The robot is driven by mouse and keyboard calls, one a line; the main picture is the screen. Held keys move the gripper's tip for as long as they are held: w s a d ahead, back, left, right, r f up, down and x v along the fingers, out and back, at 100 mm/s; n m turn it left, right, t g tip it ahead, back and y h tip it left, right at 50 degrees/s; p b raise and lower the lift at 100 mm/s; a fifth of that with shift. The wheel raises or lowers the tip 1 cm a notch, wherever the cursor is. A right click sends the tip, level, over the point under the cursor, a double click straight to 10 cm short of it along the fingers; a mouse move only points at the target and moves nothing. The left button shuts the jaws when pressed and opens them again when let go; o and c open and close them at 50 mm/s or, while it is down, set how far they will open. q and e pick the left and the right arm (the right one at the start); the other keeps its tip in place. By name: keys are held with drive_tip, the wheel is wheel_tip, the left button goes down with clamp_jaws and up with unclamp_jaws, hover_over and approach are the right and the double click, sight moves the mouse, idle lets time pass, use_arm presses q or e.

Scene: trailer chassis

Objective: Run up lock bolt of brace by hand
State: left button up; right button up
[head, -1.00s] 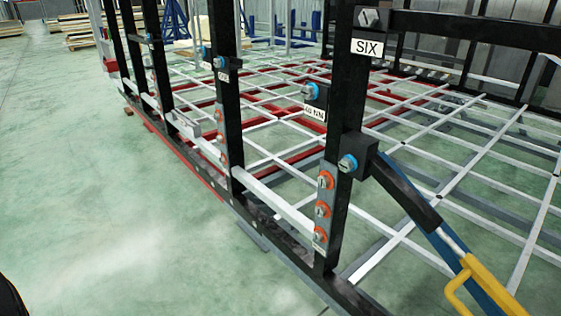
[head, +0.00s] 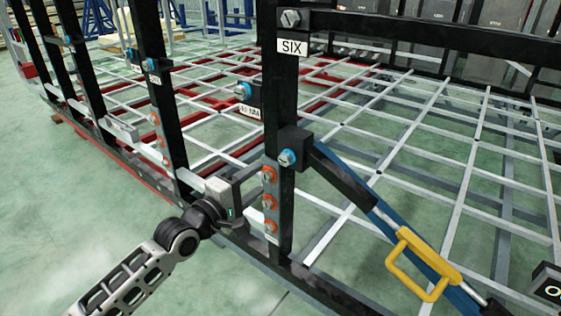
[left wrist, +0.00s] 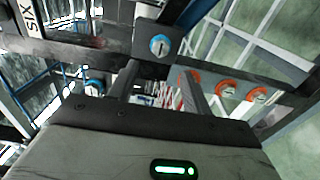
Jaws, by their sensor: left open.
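The brace is a diagonal black and blue bar (head: 345,182) with a yellow handle (head: 420,262). It runs down to the right from a black block on the post labelled SIX (head: 292,47). A bolt with a blue collar (head: 288,158), apparently the lock bolt, sits on that block; it also shows in the left wrist view (left wrist: 160,45), just beyond the fingers. My left gripper (head: 258,190) is left of the post, below the bolt and apart from it. Its fingers (left wrist: 160,88) are spread, with nothing visible between them. My right gripper is not in view.
Several orange-collared bolts (head: 269,201) line a grey plate on the post, close to my left gripper. Another blue-collared bolt (head: 244,91) is higher on the left. The white grid floor frame (head: 400,140) spreads behind. Green floor lies open at the left.

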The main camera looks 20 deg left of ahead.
sight(283, 161)
use_arm(q)
drive_tip(key=x, duration=0.9)
drive_tip(key=shift+w+d+f, duration=0.1)
drive_tip(key=shift+w, duration=0.15)
drive_tip(key=c, duration=1)
